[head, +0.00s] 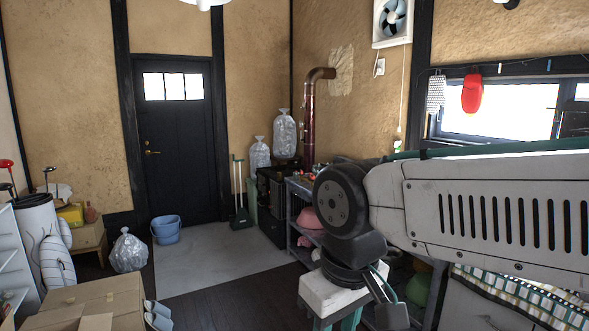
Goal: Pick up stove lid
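A dark stove (270,192) with a rust-brown stovepipe (309,115) stands by the back right corner, beyond my arm. I cannot pick out a stove lid; any lid on the stove top is too small or hidden at this distance. My gripper (338,321) hangs down at the bottom, right of centre, well in front of the stove. Its white body and the upper part of teal finger-like parts show. The tips are cut off by the picture's lower edge, so its opening and anything held are hidden.
A grey shelf (293,215) with things on it stands right of the stove, partly behind my arm. A blue bucket (166,229) and a clear bag (128,252) stand near the black door (178,145). Cardboard boxes (95,302) fill the lower left. The grey floor (215,255) between is clear.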

